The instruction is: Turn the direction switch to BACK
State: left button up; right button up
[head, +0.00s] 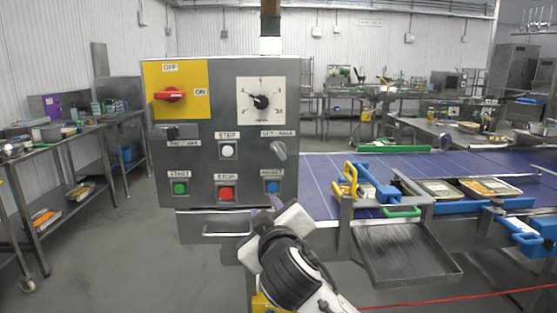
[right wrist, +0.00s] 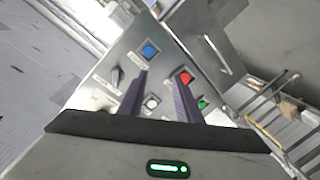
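The grey control panel (head: 215,115) stands at the left of the conveyor. A small black switch (head: 172,132) sits at its left, below the yellow plate; the label beneath it is too small to read surely. A grey lever knob (head: 279,150) sits at the right under another label, and also shows in the right wrist view (right wrist: 117,76). I cannot tell for sure which is the direction switch. My right gripper (head: 277,205) is in front of the panel's lower right, below the blue button. In the right wrist view its fingers (right wrist: 160,82) are apart, with nothing between them. My left gripper is out of view.
The panel bears a red rotary switch (head: 168,95), a dial (head: 261,101), and white (head: 227,151), green (head: 180,188), red (head: 226,193) and blue (head: 272,186) buttons. The purple conveyor (head: 320,180) and a metal tray (head: 405,252) are at the right.

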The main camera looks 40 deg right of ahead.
aim_at(278, 152)
notch_tip(278, 152, up, 9)
jog(key=s+d+m+h, duration=0.1)
jog(key=d+m+h, duration=0.1)
jog(key=d+h, duration=0.1)
jog(key=p+x, duration=0.2)
jog(key=x, duration=0.8)
jog(key=shift+a+f, duration=0.15)
jog(key=shift+y, duration=0.4)
grip_shut()
